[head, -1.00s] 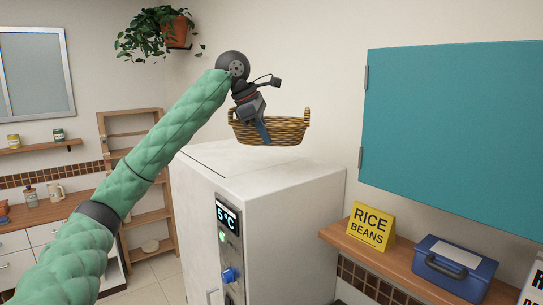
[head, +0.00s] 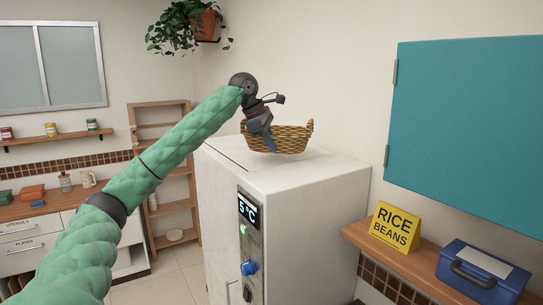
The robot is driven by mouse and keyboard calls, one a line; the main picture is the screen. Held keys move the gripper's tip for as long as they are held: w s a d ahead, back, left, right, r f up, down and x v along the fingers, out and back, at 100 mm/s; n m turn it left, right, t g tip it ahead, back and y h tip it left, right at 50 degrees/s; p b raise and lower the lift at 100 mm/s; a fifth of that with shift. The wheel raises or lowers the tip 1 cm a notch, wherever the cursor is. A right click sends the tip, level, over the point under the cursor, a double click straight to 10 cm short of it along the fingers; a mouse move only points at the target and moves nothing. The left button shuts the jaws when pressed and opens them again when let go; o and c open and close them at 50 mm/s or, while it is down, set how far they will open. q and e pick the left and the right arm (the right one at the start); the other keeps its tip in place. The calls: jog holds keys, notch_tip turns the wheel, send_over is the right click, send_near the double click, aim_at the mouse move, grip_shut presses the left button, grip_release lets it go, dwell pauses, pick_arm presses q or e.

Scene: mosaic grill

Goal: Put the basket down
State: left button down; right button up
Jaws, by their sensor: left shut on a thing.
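A woven wicker basket (head: 291,138) with small side handles is upright at the top of the white fridge (head: 300,176). My left gripper (head: 268,141) is shut on the basket's near left wall, with one blue finger showing on the outside. The other finger is hidden. The basket's underside is very close to the fridge top; I cannot tell whether it touches. The basket's inside is hidden from this angle. My right gripper is out of view.
A teal wall cupboard (head: 470,130) juts out at the right. Below it a wooden shelf (head: 415,262) holds a yellow rice and beans packet (head: 395,227) and a blue box (head: 482,275). A hanging plant (head: 190,25) is above left. The fridge top's front is bare.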

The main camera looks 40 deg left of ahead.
pick_arm(q)
jog(key=shift+a+f, duration=0.1)
jog(key=shift+f, duration=0.1)
notch_tip(320, 180, down, 4)
jog(key=shift+w+r, duration=0.1)
jog(key=shift+r, duration=0.1)
jog(key=c, duration=1.6)
grip_release()
jog(key=shift+f, duration=0.1)
